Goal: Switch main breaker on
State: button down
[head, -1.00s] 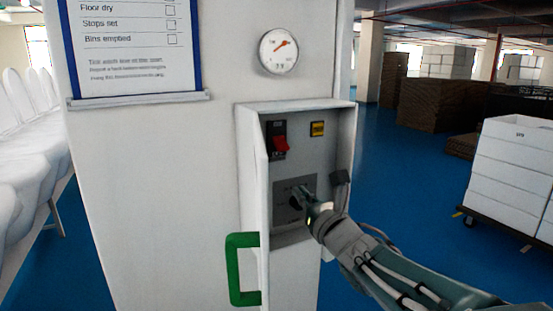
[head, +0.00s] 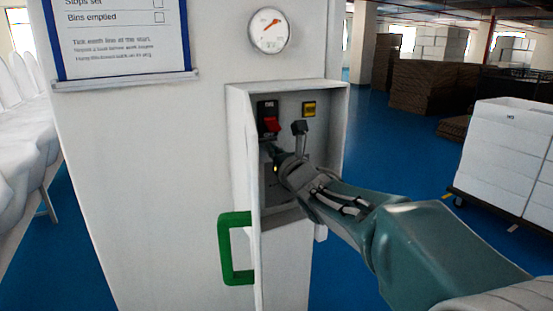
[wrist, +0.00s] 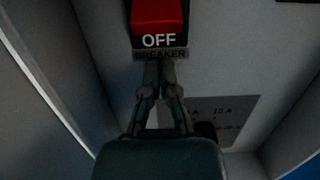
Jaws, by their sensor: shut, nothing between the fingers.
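The breaker's red switch (head: 270,123) sits on a black mount inside the open wall box, and its lever is in the low position. In the wrist view the red switch (wrist: 158,14) is at the top, with the word OFF and a BREAKER label (wrist: 161,54) just below it. My gripper (head: 271,149) is shut and empty, just below the switch. In the wrist view its fingertips (wrist: 160,65) lie together at the BREAKER label. I cannot tell whether they touch the panel.
The box door with its green handle (head: 225,248) stands open at the left. A plate with a dark knob (wrist: 206,130) is below, partly hidden by my gripper. A gauge (head: 270,30) is above the box.

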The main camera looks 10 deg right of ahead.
aim_at(266, 131)
jog(key=shift+s+d+r, duration=0.15)
jog(key=shift+s+r, duration=0.25)
jog(key=shift+r, duration=0.3)
jog(key=shift+s+d+r, duration=0.1)
jog(key=shift+s+r, duration=0.25)
jog(key=shift+r, duration=0.35)
jog(key=shift+a, duration=0.1)
